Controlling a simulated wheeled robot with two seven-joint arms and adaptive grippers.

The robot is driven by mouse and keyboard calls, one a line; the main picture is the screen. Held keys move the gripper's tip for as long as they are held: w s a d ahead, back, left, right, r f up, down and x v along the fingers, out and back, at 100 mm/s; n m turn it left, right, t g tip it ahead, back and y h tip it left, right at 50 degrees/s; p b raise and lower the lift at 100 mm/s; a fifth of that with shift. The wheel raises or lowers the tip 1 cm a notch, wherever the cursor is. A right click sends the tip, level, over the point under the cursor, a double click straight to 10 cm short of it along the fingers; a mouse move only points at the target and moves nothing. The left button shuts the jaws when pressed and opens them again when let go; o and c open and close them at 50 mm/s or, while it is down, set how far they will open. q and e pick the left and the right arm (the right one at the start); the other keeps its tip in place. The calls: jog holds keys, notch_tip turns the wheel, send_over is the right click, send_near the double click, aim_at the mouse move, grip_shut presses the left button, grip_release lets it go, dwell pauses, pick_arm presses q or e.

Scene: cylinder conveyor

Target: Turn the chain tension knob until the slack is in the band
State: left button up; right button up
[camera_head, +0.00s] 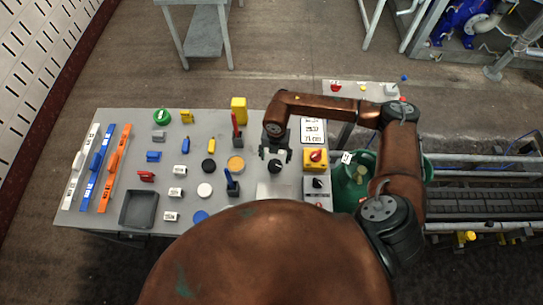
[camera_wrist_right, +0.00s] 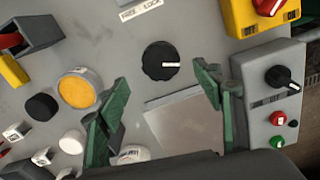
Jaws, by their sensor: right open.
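A round black knob (camera_head: 274,167) with a white pointer mark stands on the grey table. It also shows in the right wrist view (camera_wrist_right: 160,61), where its mark points right. A label (camera_wrist_right: 140,10) lies beyond it. My right gripper (camera_head: 275,153) is above the table close to the knob. In the wrist view its green fingers (camera_wrist_right: 161,76) are wide apart, with the knob just beyond the tips and nothing between them. I cannot tell which marking shows the slack band. My left gripper is not in view.
A pale square plate (camera_wrist_right: 187,125) lies near the knob. A yellow box with a red switch (camera_head: 315,160) and a grey control box (camera_wrist_right: 272,78) stand to the right. A yellow disc (camera_head: 236,164) and several small parts lie left. A green bin (camera_head: 343,193) is beyond the table's right edge.

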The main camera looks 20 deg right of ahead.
aim_at(275, 164)
jog(key=shift+s+f, duration=0.25)
jog(key=shift+f, duration=0.4)
jog(key=shift+s+f, duration=0.2)
jog(key=shift+f, duration=0.4)
jog(key=f, duration=0.1)
jog(key=w+f, duration=0.1)
jog(key=f, duration=0.1)
jog(key=shift+w, duration=0.2)
jog(key=shift+s+f, duration=0.3)
jog(key=shift+s, duration=0.05)
jog(key=shift+w+f, duration=0.1)
jog(key=shift+w, duration=0.1)
jog(key=c, duration=0.3)
jog(key=shift+s, duration=0.1)
jog(key=c, duration=0.5)
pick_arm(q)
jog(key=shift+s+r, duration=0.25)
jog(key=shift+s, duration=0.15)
pick_arm(e)
jog(key=c, duration=0.4)
